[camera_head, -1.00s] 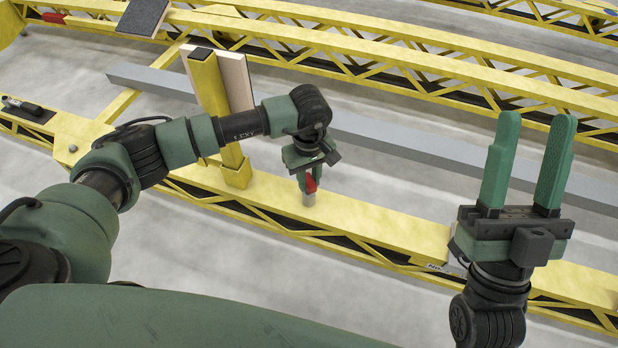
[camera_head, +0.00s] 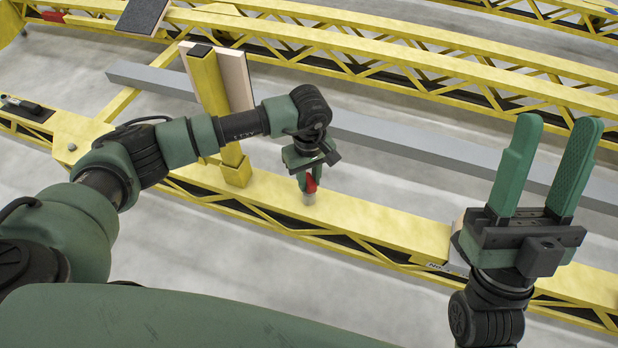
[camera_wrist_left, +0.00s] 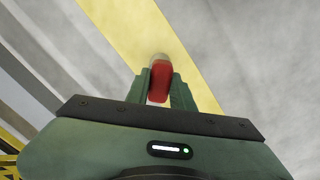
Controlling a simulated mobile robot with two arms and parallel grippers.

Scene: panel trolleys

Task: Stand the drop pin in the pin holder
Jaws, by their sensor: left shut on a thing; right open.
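My left gripper (camera_head: 307,184) points down over the near yellow beam and is shut on a red piece, seemingly the drop pin (camera_head: 311,186). In the left wrist view the red pin (camera_wrist_left: 161,80) sits between the two green fingers. A short pale grey cylinder (camera_head: 309,199) shows directly below the red part, at the beam. I cannot tell whether it is part of the pin or a holder, nor whether it touches the beam. My right gripper (camera_head: 557,130) is open and empty, fingers pointing up, at the right.
The near yellow beam (camera_head: 385,226) runs across the view. A yellow post (camera_head: 211,95) with pale boards stands on it left of my left gripper. A pale block (camera_head: 457,262) on the beam is partly hidden by my right gripper. A grey bar (camera_head: 420,150) lies behind.

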